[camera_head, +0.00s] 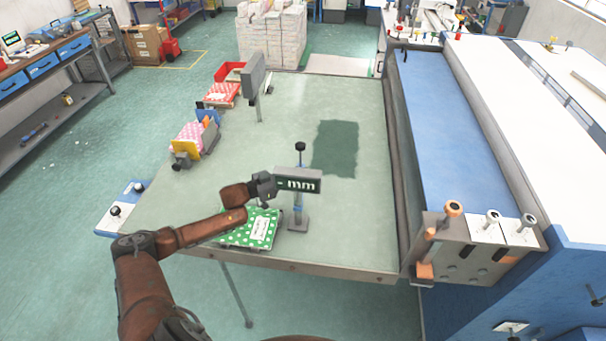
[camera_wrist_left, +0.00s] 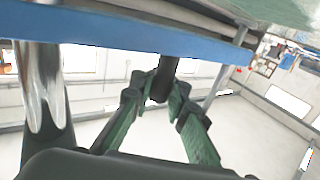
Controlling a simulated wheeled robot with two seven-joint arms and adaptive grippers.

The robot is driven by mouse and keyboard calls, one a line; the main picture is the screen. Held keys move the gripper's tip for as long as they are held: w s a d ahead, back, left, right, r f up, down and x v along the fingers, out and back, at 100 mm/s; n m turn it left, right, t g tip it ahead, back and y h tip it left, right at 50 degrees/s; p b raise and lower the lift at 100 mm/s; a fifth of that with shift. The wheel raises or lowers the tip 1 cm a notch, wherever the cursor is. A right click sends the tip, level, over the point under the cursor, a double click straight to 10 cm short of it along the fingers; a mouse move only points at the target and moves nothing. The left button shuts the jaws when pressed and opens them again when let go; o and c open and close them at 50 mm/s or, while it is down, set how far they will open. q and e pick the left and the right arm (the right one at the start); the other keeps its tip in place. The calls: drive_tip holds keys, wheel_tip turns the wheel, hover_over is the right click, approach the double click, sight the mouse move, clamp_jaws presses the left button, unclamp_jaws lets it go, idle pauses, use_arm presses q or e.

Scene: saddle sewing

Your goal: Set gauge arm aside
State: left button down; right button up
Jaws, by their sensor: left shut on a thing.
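The gauge arm (camera_head: 298,184) has a dark grey display marked "mm", a slim post with a black knob on top, and a small grey foot, near the front of the table. My left gripper (camera_head: 272,188) comes in from the left and is at the display's left edge. In the left wrist view its green-padded fingers (camera_wrist_left: 160,95) are closed around a dark, rounded part (camera_wrist_left: 160,84), apparently of the gauge arm. The exact grip is hidden in the head view. My right gripper is not in view.
A green dotted packet (camera_head: 262,230) lies under my left forearm. Pink (camera_head: 187,136) and red (camera_head: 222,93) packets lie along the left edge. A grey panel on a post (camera_head: 254,76) stands farther back. The table's (camera_head: 350,215) right middle is clear, beside a blue-topped machine (camera_head: 450,130).

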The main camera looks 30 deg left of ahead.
use_arm(q)
drive_tip(key=shift+s+d+f, duration=0.25)
drive_tip(key=shift+d+f, duration=0.05)
drive_tip(key=shift+f, duration=0.1)
drive_tip(key=c, duration=2.4)
unclamp_jaws()
drive_tip(key=o, duration=0.3)
drive_tip(key=shift+s+r, duration=0.1)
drive_tip(key=shift+r, duration=0.1)
drive_tip(key=shift+o, duration=1)
drive_tip(key=shift+a+r, duration=0.1)
drive_tip(key=shift+a, duration=0.05)
drive_tip(key=v, duration=1.1)
drive_tip(key=shift+s+a, duration=0.25)
drive_tip(key=shift+s, duration=0.05)
